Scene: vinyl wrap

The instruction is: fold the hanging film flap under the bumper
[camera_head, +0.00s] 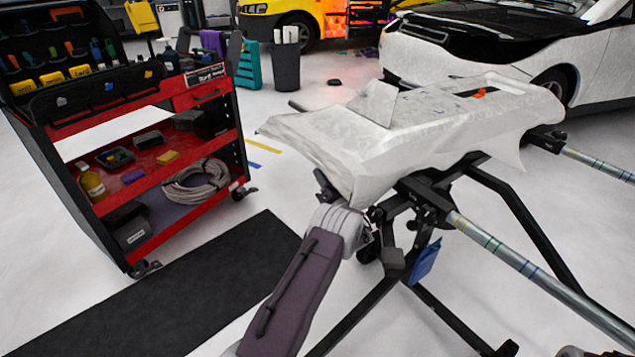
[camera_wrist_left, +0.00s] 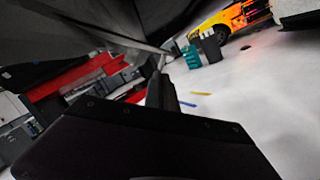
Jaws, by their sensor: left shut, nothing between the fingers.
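The bumper (camera_head: 450,115) rests on a black stand and is draped in pale, wrinkled film. A loose film flap (camera_head: 335,160) hangs off its near left end, with a lower edge that droops over the stand. My left gripper (camera_head: 323,183) is shut and empty at the lower left edge of this flap, partly hidden by my wrist. I cannot tell whether it touches the film. In the left wrist view the shut fingers (camera_wrist_left: 158,85) point up, and a grey sheet, seemingly the film's underside (camera_wrist_left: 75,25), spans the top. My right gripper does not show.
The black stand (camera_head: 425,200) has bars and legs reaching toward the lower right. A red tool cart (camera_head: 140,215) stands at left beside a black mat (camera_head: 170,300). A white car (camera_head: 480,50) is behind the bumper. Open floor lies between cart and stand.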

